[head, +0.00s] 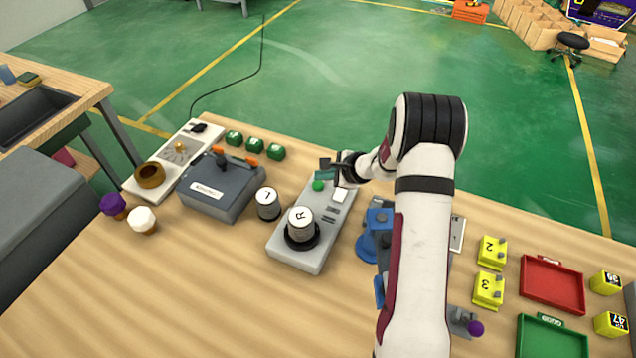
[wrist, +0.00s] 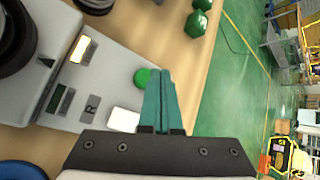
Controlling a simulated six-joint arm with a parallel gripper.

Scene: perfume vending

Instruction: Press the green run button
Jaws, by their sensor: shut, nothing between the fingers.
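The green run button (head: 318,185) is a small round knob on the far end of the grey control panel (head: 320,250). It also shows in the wrist view (wrist: 142,77), right beside my fingertips. My gripper (head: 325,165) is shut and empty, its teal fingers pressed together and hovering around the panel's far edge. In the wrist view the closed fingers (wrist: 160,73) lie just right of the button. I cannot tell whether they touch it.
A white square button (head: 340,195) sits beside the green one. A cylinder marked R (head: 300,224) stands on the panel's near end, and one marked L (head: 268,203) stands left of it. A dark grey box (head: 220,187) and green blocks (head: 250,146) are further left. Trays lie right.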

